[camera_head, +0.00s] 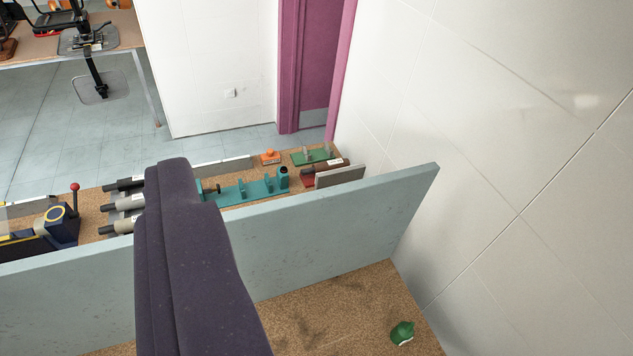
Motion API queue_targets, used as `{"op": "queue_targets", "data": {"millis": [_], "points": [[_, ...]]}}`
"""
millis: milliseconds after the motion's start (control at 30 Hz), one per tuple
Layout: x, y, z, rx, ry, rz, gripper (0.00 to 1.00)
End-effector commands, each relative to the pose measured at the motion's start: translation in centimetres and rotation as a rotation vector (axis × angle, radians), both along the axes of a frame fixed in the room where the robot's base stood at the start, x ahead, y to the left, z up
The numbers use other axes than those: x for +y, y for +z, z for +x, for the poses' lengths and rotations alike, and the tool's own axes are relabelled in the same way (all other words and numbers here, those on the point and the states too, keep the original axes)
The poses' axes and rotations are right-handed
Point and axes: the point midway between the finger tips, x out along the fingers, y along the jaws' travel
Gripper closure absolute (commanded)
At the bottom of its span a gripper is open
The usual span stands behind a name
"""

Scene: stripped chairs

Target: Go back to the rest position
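A dark purple, stepped shape (180,178) rises from the bottom edge left of the middle in the head camera view. It looks like my gripper, seen close up. I cannot make out two separate fingers or a gap between them, and I see nothing held at its end. It stands in front of a pale blue-green panel (330,225) and hides part of it.
A cork-coloured surface (340,300) with a small green object (402,333) lies before the panel. Behind it are a teal tool (250,190), a dark blue machine (52,228) and grey cylinders. A white tiled wall (530,140) bounds the right. Grey floor shows at upper left.

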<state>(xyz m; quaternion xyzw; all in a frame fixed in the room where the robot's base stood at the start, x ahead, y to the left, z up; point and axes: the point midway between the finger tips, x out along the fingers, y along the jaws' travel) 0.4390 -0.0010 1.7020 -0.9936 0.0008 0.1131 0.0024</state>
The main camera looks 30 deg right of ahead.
Motion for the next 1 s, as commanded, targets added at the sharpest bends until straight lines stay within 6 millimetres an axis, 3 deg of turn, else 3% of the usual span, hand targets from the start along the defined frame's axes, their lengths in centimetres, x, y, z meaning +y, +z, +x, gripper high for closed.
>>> {"op": "queue_targets", "data": {"millis": [167, 267, 600, 700, 1000], "points": [[0.1, -0.5, 0.1, 0.001, 0.002, -0.003, 0.42], [0.1, -2.2, 0.1, 0.002, 0.002, -0.003, 0.42], [0.1, -12.8, 0.1, 0.003, 0.002, -0.005, 0.42], [0.1, -13.6, 0.1, 0.003, 0.002, -0.005, 0.42], [0.1, -12.9, 0.1, 0.002, 0.002, -0.005, 0.42]]}}
